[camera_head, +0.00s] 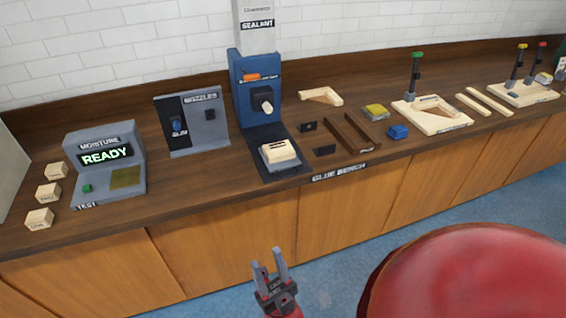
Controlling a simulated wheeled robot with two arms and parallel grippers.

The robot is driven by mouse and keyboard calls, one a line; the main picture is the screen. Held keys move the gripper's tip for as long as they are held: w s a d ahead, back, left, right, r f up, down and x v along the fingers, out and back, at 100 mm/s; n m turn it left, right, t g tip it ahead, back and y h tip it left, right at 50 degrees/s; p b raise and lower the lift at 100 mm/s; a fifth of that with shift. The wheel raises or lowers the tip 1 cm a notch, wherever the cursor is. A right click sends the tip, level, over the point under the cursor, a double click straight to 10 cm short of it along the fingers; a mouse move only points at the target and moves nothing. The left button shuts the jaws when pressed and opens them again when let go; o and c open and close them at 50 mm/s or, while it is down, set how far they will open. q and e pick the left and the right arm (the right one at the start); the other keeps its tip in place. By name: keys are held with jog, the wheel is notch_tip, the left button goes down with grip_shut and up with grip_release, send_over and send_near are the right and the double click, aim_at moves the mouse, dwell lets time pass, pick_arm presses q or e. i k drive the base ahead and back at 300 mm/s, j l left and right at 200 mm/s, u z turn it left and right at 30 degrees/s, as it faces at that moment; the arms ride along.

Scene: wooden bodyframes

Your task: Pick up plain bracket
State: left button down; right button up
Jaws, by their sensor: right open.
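Two small dark plates lie on the bench by the glue bench label. The rear dark plate (308,126) shows a small mark in its middle. The front dark plate (324,150) shows no clear mark and looks plain; I cannot tell for certain which one is the plain bracket. My right gripper (269,264) is open and empty, at the bottom middle, in front of the cabinets and apart from both plates. My left gripper is not in view.
A large red rounded shape (470,275) fills the lower right.

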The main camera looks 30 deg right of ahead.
aim_at(330, 150)
jog(key=z, duration=1.35)
